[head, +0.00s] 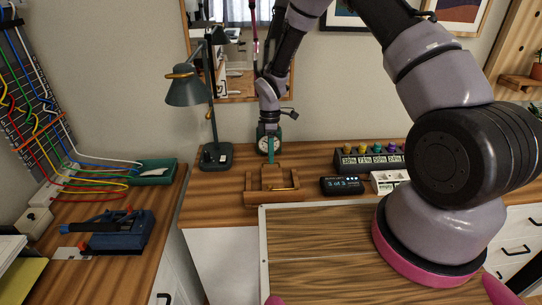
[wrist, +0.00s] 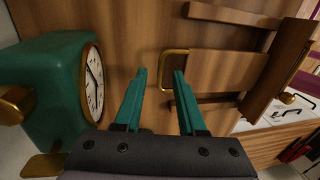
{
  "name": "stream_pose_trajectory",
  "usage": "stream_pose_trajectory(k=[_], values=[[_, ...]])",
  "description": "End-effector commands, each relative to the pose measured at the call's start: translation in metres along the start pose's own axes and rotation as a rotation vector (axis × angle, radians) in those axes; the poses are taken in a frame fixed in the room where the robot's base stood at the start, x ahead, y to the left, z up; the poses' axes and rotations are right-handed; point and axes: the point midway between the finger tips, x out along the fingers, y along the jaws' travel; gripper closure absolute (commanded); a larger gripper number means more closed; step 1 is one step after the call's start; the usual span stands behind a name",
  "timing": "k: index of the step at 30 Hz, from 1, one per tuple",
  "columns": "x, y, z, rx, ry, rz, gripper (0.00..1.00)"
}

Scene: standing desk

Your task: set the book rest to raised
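The book rest (head: 270,187) is a small wooden stand near the left end of the desk. In the wrist view its panel (wrist: 228,70) lies between wooden side rails, with a brass loop handle (wrist: 172,54) on its left edge. The panel's exact tilt is hard to tell. My gripper (head: 269,152) points down just behind the book rest in the head view. In the wrist view its teal fingers (wrist: 160,72) are apart and empty, with the handle just beyond the fingertips. I cannot tell whether they touch it.
A green clock (wrist: 62,85) stands close to the left of my fingers. A desk lamp (head: 187,88) stands left of the book rest. A dark digital display (head: 342,185) and a box with coloured knobs (head: 368,158) are to the right.

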Motion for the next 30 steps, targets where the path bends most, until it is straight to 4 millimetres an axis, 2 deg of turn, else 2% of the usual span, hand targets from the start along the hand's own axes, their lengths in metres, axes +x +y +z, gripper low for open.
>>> stream_pose_trajectory(k=[3, 11, 14, 15, 30], values=[[0.0059, 0.0, 0.0001, 0.0, 0.0, 0.0, 0.6], [0.0069, 0.0002, 0.0002, 0.0, 0.0, 0.001, 0.6], [0.0068, 0.0002, 0.0002, 0.0, 0.0, 0.001, 0.95], [0.0067, 0.0002, 0.0002, 0.0, 0.0, 0.001, 1.0], [0.0066, 0.0002, 0.0003, 0.0, 0.0, 0.001, 1.0]])
